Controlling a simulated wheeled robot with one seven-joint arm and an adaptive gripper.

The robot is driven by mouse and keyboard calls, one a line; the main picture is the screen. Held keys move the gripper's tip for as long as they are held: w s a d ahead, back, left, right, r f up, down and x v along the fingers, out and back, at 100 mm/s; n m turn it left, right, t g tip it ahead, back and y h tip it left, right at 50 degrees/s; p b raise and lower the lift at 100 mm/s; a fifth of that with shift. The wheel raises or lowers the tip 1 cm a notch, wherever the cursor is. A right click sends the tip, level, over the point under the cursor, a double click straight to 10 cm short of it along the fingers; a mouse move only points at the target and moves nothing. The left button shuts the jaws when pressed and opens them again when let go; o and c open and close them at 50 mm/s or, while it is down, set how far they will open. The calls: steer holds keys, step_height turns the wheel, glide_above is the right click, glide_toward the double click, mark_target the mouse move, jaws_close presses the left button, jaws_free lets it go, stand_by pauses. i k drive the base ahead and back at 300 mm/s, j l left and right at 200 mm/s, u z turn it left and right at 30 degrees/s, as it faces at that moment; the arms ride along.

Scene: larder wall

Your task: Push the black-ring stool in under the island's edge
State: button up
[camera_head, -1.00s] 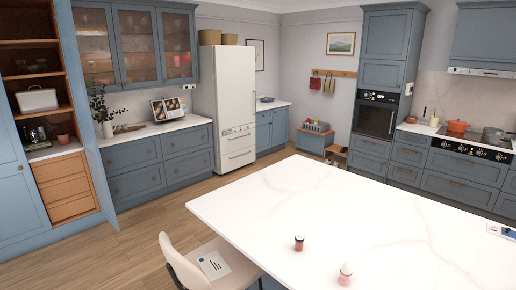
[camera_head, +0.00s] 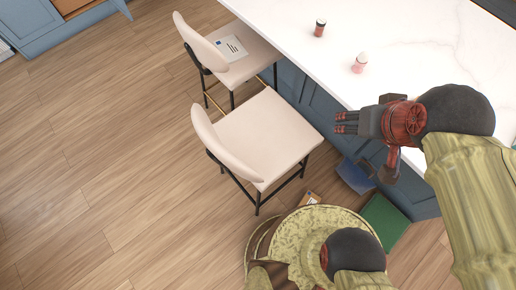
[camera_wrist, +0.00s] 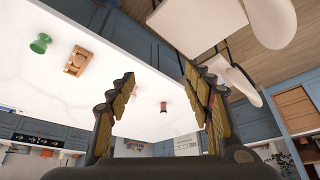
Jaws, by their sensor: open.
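The black-ring stool (camera_head: 262,135) is the nearer of two cream stools with black legs, and its lower bars look black. It stands upright with its back (camera_head: 222,145) away from the island (camera_head: 400,60). Its seat's far side is close to the blue island front; whether any of it is under the edge I cannot tell. My gripper (camera_head: 366,146) is open and empty, right of this stool near the island's edge, and not touching it. In the wrist view, the open fingers (camera_wrist: 160,78) point toward the island, with the stool seat (camera_wrist: 195,25) at upper right.
The other stool (camera_head: 238,52), with a brass-coloured foot bar and a paper on its seat, stands beyond. A blue item (camera_head: 355,177) and a green item (camera_head: 385,220) lie low by the island. Two small jars stand on top. Floor at left is clear.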

mark_target(262, 140)
steer(key=k+j+z, duration=0.25)
steer(key=j, duration=0.25)
steer(key=k+j+z, duration=0.25)
steer(key=j, duration=0.25)
steer(key=k+j+z, duration=0.25)
steer(key=j, duration=0.2)
